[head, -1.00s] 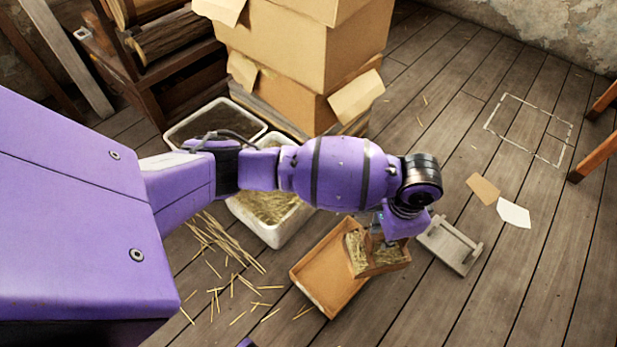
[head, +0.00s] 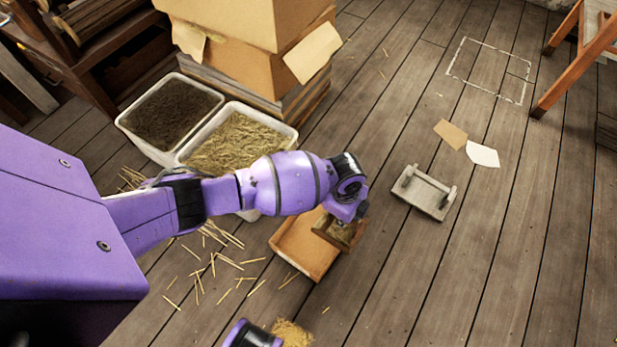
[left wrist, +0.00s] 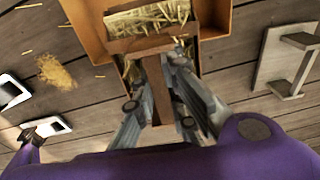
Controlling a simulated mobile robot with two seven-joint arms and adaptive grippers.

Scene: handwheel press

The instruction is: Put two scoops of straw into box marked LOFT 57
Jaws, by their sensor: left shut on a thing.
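My left gripper (head: 345,218) is shut on the handle of a small wooden scoop (head: 336,234). In the left wrist view the handle (left wrist: 168,88) stands between the fingers and straw (left wrist: 150,18) shows in the scoop. The scoop overlaps the right part of an open orange-brown wooden box (head: 296,250); I cannot tell whether it rests in it or hangs above. No LOFT 57 marking is readable. A white tub of straw (head: 238,140) stands behind my left arm, which hides its front.
A white tub with dark contents (head: 168,112) stands beside the straw tub, near stacked cartons (head: 265,50). Straw is strewn left of the box, and a small straw heap (head: 292,332) lies in front. A grey wooden stand (head: 424,192) is to the right.

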